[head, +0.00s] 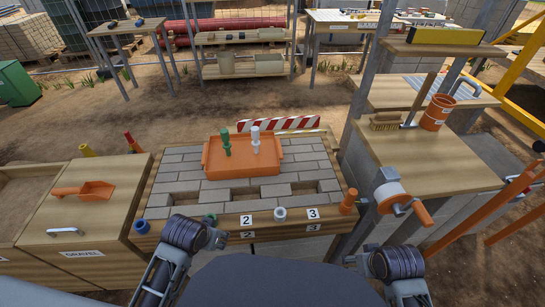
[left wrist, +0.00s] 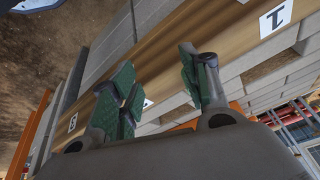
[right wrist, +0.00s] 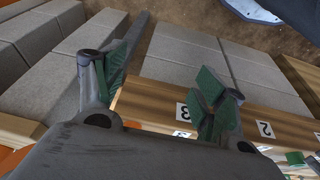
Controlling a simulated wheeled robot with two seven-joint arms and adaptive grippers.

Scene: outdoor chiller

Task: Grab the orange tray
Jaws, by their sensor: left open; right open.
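The orange tray (head: 217,165) lies flat on the grey block-paved top of the middle workbench in the head view. A green bottle-like piece (head: 226,142) and a white one (head: 255,140) stand upright in it. My left gripper (head: 222,239) is at the bench's near edge, nearer to me than the tray and apart from it. Its green-padded fingers (left wrist: 160,85) are spread and empty in the left wrist view. My right gripper (head: 352,260) is off the bench's near right corner. Its fingers (right wrist: 165,78) are also spread and empty.
A gravel bin (head: 82,240) with an orange scoop (head: 83,190) stands at left. At right, a wooden shelf holds a brush (head: 385,122) and an orange pot (head: 436,112). An orange-handled winch (head: 394,197) sticks out near my right arm. A striped barrier (head: 279,123) stands behind the tray.

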